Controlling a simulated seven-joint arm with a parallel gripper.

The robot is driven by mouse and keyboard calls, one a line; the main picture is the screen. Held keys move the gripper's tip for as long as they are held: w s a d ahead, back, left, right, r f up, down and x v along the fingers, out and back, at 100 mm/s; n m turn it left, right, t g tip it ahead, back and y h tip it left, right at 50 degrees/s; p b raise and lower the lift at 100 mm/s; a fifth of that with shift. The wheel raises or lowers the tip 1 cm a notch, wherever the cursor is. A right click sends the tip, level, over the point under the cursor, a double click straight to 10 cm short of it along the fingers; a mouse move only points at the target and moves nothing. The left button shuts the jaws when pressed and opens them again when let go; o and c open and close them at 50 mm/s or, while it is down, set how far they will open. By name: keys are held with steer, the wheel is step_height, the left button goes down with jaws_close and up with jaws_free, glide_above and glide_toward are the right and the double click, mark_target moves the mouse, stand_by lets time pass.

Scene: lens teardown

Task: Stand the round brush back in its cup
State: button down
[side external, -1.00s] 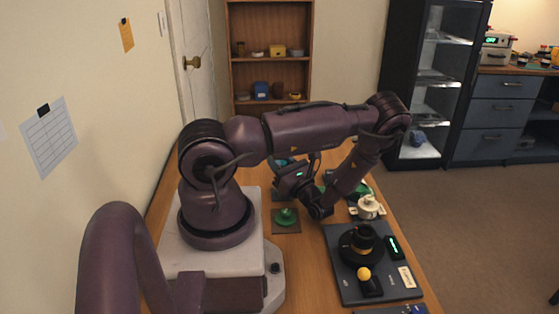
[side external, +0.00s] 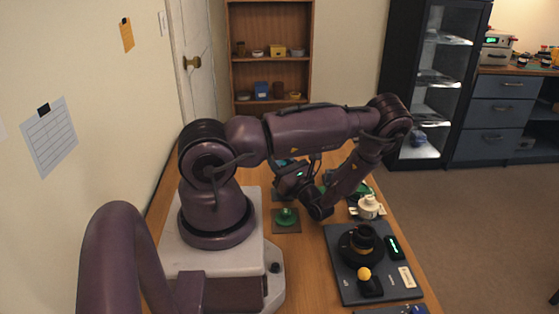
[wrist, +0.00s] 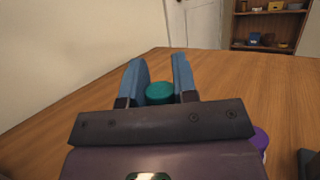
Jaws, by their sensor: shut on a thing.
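My gripper (wrist: 160,75) has two blue fingers, shut on a teal round-topped thing (wrist: 159,93) that fits between them. I take it for the round brush; its lower part is hidden by the gripper body. In the side external view my gripper (side external: 283,172) hangs over the table's far part, mostly hidden by my own arm, and what it holds cannot be made out clearly. I cannot pick out the brush's cup for sure in either view.
A green knob-like piece (side external: 287,217) sits on a dark square mat left of centre. A dark tray (side external: 345,289) with a black ring-shaped piece (side external: 361,245) lies at the front right. A cream pot (side external: 369,207) stands behind it. A purple thing (wrist: 261,140) shows beside my gripper.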

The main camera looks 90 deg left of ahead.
steer(key=shift+w+a+f+t, duration=0.1)
steer(key=shift+a+f+t, duration=0.1)
steer(key=shift+f, duration=0.55)
steer(key=shift+w+a+f+t, duration=0.1)
steer(key=shift+f+t, duration=0.1)
steer(key=shift+f, duration=0.55)
steer(key=c, duration=0.8)
jaws_free()
steer(key=o, duration=0.5)
steer(key=shift+s+r, duration=0.1)
steer(key=shift+c, duration=0.2)
steer(key=shift+r, duration=3.6)
steer(key=shift+d, duration=0.1)
